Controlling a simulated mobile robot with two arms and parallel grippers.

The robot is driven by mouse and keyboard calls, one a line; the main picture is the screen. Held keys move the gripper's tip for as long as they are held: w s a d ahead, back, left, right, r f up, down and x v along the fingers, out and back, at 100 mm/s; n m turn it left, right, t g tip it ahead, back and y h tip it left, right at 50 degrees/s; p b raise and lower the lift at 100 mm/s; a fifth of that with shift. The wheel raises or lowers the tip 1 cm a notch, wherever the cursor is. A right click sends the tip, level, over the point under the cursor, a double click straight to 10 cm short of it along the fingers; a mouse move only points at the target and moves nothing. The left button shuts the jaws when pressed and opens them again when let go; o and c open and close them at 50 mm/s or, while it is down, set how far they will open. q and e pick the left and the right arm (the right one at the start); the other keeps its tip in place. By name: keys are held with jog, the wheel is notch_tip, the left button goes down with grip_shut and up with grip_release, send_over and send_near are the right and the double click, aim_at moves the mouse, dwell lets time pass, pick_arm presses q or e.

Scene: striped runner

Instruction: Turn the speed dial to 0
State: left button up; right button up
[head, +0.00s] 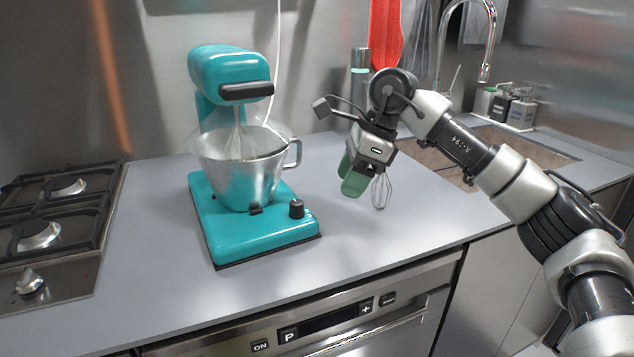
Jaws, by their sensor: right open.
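A teal stand mixer (262,232) stands on the grey counter, its metal bowl (243,178) in place and its head lowered over it. The speed dial, a small black knob (296,209), is on the right front of the mixer's base. Its marking cannot be read. My left gripper is not in view.
A gas hob (60,230) lies at the left. A sink (500,145) with a tall tap (484,70) is at the back right. A bottle (360,62) stands behind my right gripper. The counter (345,240) in front of the gripper is clear.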

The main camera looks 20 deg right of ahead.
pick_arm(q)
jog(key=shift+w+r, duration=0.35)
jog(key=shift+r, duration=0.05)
pick_arm(e)
jog(key=d, duration=0.1)
jog(key=s+d, duration=0.1)
jog(key=d, duration=0.2)
jog(key=shift+s+d, duration=0.15)
jog(key=shift+s, duration=0.15)
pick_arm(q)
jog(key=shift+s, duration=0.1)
